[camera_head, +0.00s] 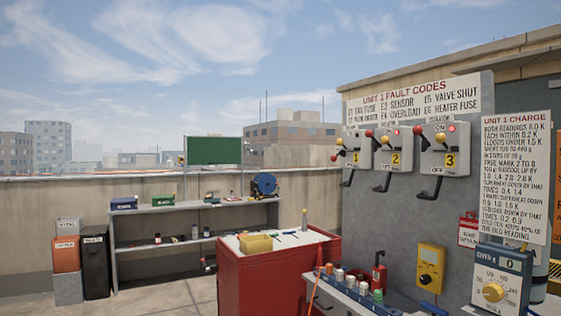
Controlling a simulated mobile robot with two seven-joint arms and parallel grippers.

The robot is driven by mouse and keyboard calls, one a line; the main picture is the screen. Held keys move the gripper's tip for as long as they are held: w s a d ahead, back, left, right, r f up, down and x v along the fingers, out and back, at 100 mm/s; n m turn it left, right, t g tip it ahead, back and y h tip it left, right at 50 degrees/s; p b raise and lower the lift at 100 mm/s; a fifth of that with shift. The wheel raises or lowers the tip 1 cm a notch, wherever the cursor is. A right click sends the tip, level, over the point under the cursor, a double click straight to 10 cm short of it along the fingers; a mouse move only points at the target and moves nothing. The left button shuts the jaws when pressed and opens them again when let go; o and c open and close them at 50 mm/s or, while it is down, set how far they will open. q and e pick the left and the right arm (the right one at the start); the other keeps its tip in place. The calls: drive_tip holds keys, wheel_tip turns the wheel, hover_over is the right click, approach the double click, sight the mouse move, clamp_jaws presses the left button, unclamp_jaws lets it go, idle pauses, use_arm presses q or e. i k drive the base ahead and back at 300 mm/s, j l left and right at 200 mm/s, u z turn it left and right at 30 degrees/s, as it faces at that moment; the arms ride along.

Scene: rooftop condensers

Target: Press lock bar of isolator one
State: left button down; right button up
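Isolator one (355,147) is a grey box with a yellow "1" label, the leftmost of three on the grey wall panel at right. A black bar or handle (347,178) hangs below it. A small lever with a red knob (335,157) sticks out at its left side. Isolator two (398,143) and isolator three (457,137) stand to its right, each with a similar black handle below and a red light or knob on top. I cannot tell which part of isolator one is the lock bar. Neither gripper is in view.
A red cabinet (258,284) stands in the middle with a yellow tray (256,243) on top. A bench (345,290) with small bottles sits below the panel. A yellow meter (431,268) hangs at right.

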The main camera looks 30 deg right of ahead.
sight(339, 141)
drive_tip(key=i+j+z, duration=0.1)
drive_tip(key=i, duration=0.3)
drive_tip(key=i+j+z, duration=0.1)
drive_tip(key=i, duration=0.35)
drive_tip(key=i+j+z, duration=0.1)
drive_tip(key=i, duration=0.3)
drive_tip(key=i+z, duration=0.25)
drive_tip(key=z, duration=0.15)
drive_tip(key=i+j+z, duration=0.2)
drive_tip(key=z, duration=0.15)
drive_tip(key=i+j+z, duration=0.2)
drive_tip(key=z, duration=0.2)
drive_tip(key=i+j+z, duration=0.15)
drive_tip(key=z, duration=0.2)
drive_tip(key=i+j+z, duration=0.2)
drive_tip(key=z, duration=0.2)
drive_tip(key=i+j+z, duration=0.15)
drive_tip(key=z, duration=0.2)
drive_tip(key=i+j+z, duration=0.15)
drive_tip(key=j+z, duration=0.2)
drive_tip(key=i+j+z, duration=0.1)
drive_tip(key=j+z, duration=0.2)
drive_tip(key=j, duration=0.15)
drive_tip(key=j+z, duration=0.35)
drive_tip(key=i+j, duration=0.05)
